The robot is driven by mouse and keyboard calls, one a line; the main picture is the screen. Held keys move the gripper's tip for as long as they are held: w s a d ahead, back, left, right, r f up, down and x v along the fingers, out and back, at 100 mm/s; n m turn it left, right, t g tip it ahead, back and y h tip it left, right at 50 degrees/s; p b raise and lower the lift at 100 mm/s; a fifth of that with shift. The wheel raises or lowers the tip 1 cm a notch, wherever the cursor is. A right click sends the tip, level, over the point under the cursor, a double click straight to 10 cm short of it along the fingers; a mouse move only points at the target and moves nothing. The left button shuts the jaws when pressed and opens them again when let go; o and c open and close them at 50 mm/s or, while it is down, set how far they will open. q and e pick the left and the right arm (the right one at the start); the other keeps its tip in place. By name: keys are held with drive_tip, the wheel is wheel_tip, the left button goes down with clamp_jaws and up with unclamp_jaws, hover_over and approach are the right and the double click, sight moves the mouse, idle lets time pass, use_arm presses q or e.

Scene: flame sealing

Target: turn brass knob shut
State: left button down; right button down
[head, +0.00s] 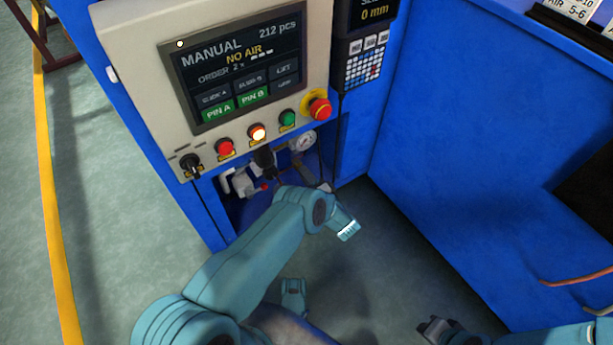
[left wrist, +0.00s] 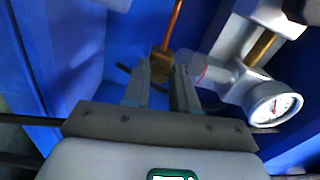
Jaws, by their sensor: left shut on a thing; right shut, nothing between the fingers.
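In the left wrist view, a small brass block (left wrist: 160,60), which I take for the brass knob, sits at the lower end of a copper pipe (left wrist: 173,25). My left gripper (left wrist: 161,77) has its fingertips at the brass part, one on each side, shut on it. The fingers partly cover it, so its turn angle cannot be told. In the head view, my left arm reaches into the recess under the control panel; its fingertips and the knob cannot be made out there. My right gripper (head: 432,327) is shut and empty, low over the floor at the bottom right.
A pressure gauge (head: 303,141) sits in the recess; it also shows right of the fingers in the left wrist view (left wrist: 275,107). The control panel screen (head: 240,65) reads "NO AIR". A red button (head: 320,108) protrudes above the recess. Blue cabinet walls (head: 470,130) stand right.

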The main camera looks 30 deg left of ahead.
use_arm(q)
drive_tip(key=shift+s+f, duration=0.1)
drive_tip(key=c, duration=0.9)
unclamp_jaws()
drive_tip(key=shift+d, duration=0.1)
drive_tip(key=shift+d, duration=0.3)
drive_tip(key=p+v, duration=0.3)
drive_tip(key=v, duration=1.2)
drive_tip(key=shift+s+d, duration=0.2)
drive_tip(key=shift+d, duration=0.1)
use_arm(e)
drive_tip(key=shift+g, duration=0.5)
drive_tip(key=shift+s+a+r, duration=0.15)
drive_tip(key=shift+s+r, duration=0.55)
drive_tip(key=shift+r, duration=0.15)
drive_tip(key=shift+s+a+r, duration=0.1)
drive_tip(key=shift+s+r, duration=0.55)
drive_tip(key=shift+r, duration=0.2)
